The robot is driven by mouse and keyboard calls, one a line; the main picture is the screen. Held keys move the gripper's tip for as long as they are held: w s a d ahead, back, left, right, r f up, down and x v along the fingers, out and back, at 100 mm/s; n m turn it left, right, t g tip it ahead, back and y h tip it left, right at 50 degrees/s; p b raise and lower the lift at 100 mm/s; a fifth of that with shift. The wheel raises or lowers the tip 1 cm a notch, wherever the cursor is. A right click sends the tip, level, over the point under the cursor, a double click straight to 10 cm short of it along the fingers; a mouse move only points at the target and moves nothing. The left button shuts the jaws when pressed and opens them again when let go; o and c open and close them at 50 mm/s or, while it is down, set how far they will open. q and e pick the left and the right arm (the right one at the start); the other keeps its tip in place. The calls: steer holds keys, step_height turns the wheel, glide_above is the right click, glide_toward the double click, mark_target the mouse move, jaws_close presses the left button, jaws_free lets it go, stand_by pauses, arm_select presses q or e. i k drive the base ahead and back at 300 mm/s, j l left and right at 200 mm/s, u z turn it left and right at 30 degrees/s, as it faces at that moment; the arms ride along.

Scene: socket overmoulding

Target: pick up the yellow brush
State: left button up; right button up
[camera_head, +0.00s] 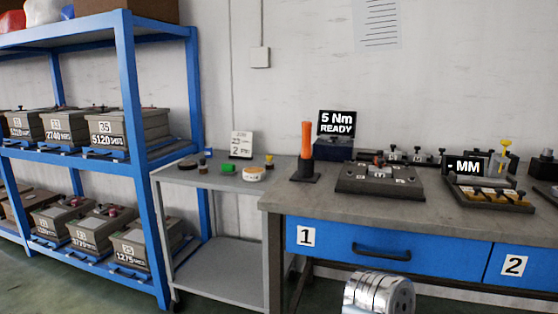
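A small yellow-topped item (269,160) stands at the back right of the low grey side table (225,180). It may be the yellow brush, but it is too small to tell. Another yellow-topped upright item (505,146) stands at the right of the workbench, behind a tray; its kind is unclear too. Neither of my grippers shows in the head view.
The workbench (420,208) carries an orange-handled tool (306,140), a grey fixture (380,177) and a tray (490,203). A blue shelf (131,90) with mould boxes stands left.

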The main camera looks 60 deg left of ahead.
mark_target(270, 164)
steer(key=k+j, duration=0.1)
steer(key=j, duration=0.3)
steer(key=k+j, duration=0.1)
steer(key=j, duration=0.3)
steer(key=k+j+z, duration=0.1)
steer(key=j, duration=0.3)
steer(key=k+j, duration=0.1)
steer(key=j, duration=0.3)
steer(key=k+j+z, duration=0.1)
steer(key=j, duration=0.25)
steer(key=k+j, duration=0.15)
steer(key=j, duration=0.25)
steer(key=k+j, duration=0.15)
steer(key=j, duration=0.25)
steer(key=k+j+z, duration=0.1)
steer(key=j, duration=0.25)
